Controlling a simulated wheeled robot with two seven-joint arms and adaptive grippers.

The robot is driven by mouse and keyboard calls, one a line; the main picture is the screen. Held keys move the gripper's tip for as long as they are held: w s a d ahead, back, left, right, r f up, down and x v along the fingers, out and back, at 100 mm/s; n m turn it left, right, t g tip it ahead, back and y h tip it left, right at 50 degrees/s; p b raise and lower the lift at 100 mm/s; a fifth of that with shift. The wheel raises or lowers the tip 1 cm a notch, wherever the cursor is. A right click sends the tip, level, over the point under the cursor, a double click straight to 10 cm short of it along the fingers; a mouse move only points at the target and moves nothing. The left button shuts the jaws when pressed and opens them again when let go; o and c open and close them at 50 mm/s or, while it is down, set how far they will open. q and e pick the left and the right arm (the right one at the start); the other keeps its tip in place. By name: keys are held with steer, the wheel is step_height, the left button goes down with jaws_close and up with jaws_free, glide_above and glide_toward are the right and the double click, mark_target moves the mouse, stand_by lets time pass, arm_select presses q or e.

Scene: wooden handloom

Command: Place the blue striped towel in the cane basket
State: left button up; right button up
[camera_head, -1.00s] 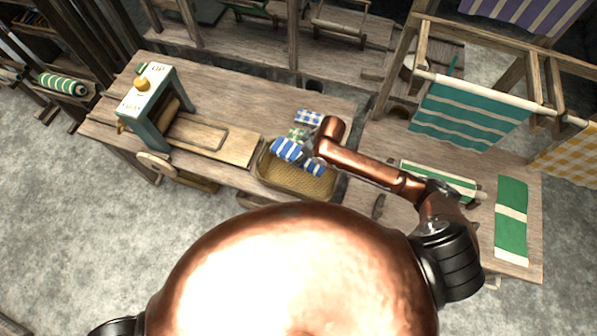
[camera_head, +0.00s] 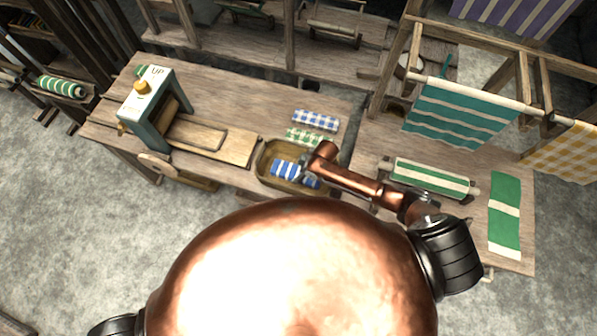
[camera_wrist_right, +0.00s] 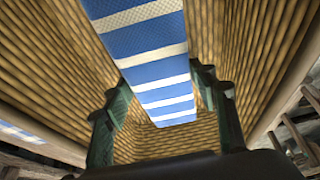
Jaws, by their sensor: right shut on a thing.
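The blue and white striped towel (camera_head: 284,169) lies inside the oval cane basket (camera_head: 261,158) on the wooden table. My right gripper (camera_head: 306,172) reaches down into the basket and is shut on the towel. In the right wrist view, the towel (camera_wrist_right: 150,42) runs between the two green fingers of the right gripper (camera_wrist_right: 160,88), with the woven cane walls (camera_wrist_right: 52,68) on both sides. The gripper and arm hide part of the towel in the head view. Whether the towel touches the basket floor is unclear. My left gripper is not in view.
Blue checked (camera_head: 315,119) and green checked (camera_head: 309,136) folded cloths lie behind the basket. A teal box frame with a yellow knob (camera_head: 143,88) stands left. Green striped cloths (camera_head: 430,176) lie right, below a rack with a hanging teal striped cloth (camera_head: 460,115).

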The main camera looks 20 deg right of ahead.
steer(key=shift+f, duration=0.15)
steer(key=o, duration=1.2)
steer(key=v, duration=1.2)
steer(key=shift+a, duration=0.1)
